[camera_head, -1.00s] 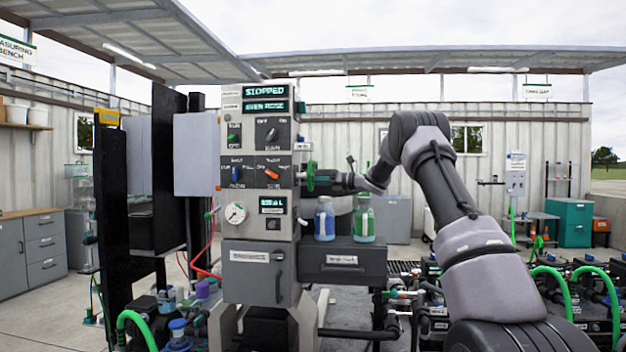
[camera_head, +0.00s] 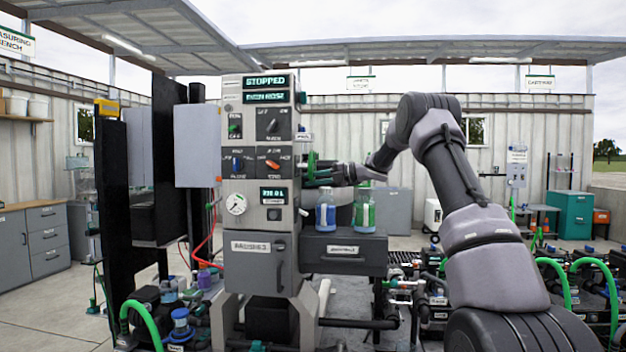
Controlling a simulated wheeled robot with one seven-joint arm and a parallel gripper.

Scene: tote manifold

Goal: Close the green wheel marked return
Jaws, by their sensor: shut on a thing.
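A green wheel (camera_head: 311,168) stands edge-on at the right side of the grey control cabinet (camera_head: 238,269). A small white plate (camera_head: 304,137) is above it, its text too small to read. My gripper (camera_head: 318,176) reaches in from the right and is shut on the green wheel at its right face. The fingers are small and partly merge with the wheel, so their exact hold on the rim is hard to see. The cabinet's upper display reads STOPPED.
Two bottles, one with blue liquid (camera_head: 325,216) and one green (camera_head: 364,212), stand on a dark drawer box (camera_head: 343,262) just below my gripper. A round gauge (camera_head: 236,204) and switches are on the cabinet front. Green hoses (camera_head: 590,268) and pumps fill the lower right.

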